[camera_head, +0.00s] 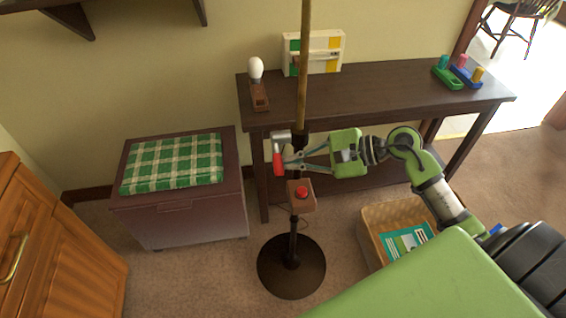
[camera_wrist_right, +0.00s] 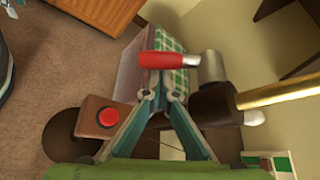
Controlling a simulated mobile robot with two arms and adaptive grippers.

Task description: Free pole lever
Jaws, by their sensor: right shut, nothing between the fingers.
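The pole (camera_head: 303,70) stands upright on a round black base (camera_head: 291,266) in front of the dark table. Its lever has a red handle (camera_head: 278,158) hanging down on the pole's left side, joined to a grey metal piece (camera_head: 282,136). In the wrist view the red lever handle (camera_wrist_right: 162,60) lies just beyond my fingertips. My right gripper (camera_head: 289,160) is shut and empty, its tips close beside the lever handle; I cannot tell whether they touch. In the wrist view my right gripper (camera_wrist_right: 162,98) shows its tips together. My left gripper is not in view.
A box with a red button (camera_head: 302,193) sits on the pole below the lever. A dark table (camera_head: 390,88) stands behind, with a chest and checked cushion (camera_head: 173,163) at left. A basket (camera_head: 372,230) stands on the floor at right.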

